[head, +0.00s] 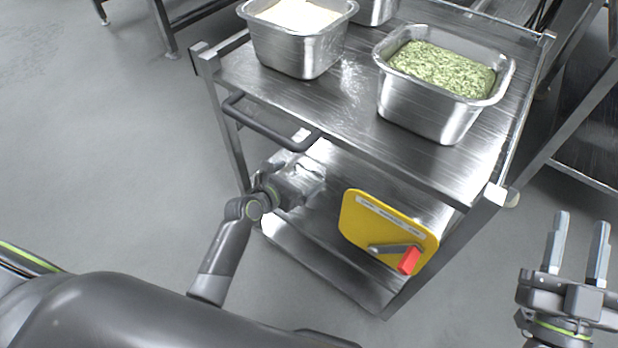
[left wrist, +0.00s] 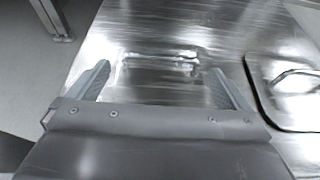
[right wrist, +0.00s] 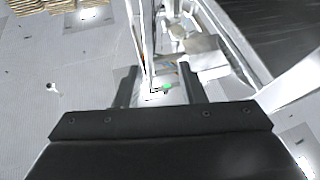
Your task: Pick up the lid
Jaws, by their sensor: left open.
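The lids are hard to tell from the shelf there. My right gripper (head: 582,220) is open and empty, right of the cart.
The metal cart's top shelf (head: 345,115) overhangs the lower shelf (head: 330,262). A pan of green food (head: 430,112) and a pan of white food (head: 300,55) stand on top. A yellow board (head: 370,222) with a red-handled tool (head: 409,260) is at the lower right.

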